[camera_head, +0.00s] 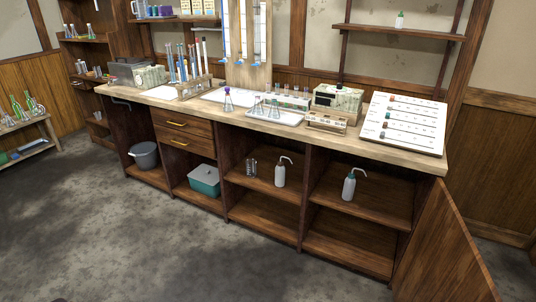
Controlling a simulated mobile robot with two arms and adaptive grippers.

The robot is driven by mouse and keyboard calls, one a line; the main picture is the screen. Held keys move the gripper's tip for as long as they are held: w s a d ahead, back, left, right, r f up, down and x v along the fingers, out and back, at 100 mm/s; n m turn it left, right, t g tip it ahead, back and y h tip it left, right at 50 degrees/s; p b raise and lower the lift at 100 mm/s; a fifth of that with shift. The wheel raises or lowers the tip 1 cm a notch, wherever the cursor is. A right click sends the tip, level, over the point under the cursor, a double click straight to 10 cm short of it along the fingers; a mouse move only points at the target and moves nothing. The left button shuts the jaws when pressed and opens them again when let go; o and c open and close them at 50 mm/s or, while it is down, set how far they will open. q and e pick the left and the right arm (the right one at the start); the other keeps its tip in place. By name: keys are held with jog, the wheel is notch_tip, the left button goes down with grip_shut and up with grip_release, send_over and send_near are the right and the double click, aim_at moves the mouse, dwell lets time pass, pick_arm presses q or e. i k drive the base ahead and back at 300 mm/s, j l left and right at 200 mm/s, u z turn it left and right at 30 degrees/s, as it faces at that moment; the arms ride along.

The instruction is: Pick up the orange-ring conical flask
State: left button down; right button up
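Several small conical flasks are in view, but I cannot make out an orange ring on any of them. One flask with a purple top (228,101) stands on the bench, at a white tray. A few clear flasks (258,108) stand on another white tray (289,121) at mid-bench. Clear flasks (90,32) stand on the wall shelf at the far left. Flasks with green parts (17,109) stand on the low table at the left edge. Neither of my grippers is in view.
The wooden bench (437,164) has open compartments holding a grey bucket (145,155), a teal tub (204,180) and wash bottles (280,171). A cabinet door (450,250) hangs open at lower right. A white board (405,124) lies at the bench's right end. The grey floor (130,245) is clear.

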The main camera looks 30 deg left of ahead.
aim_at(229, 106)
jog(key=u, duration=1.15)
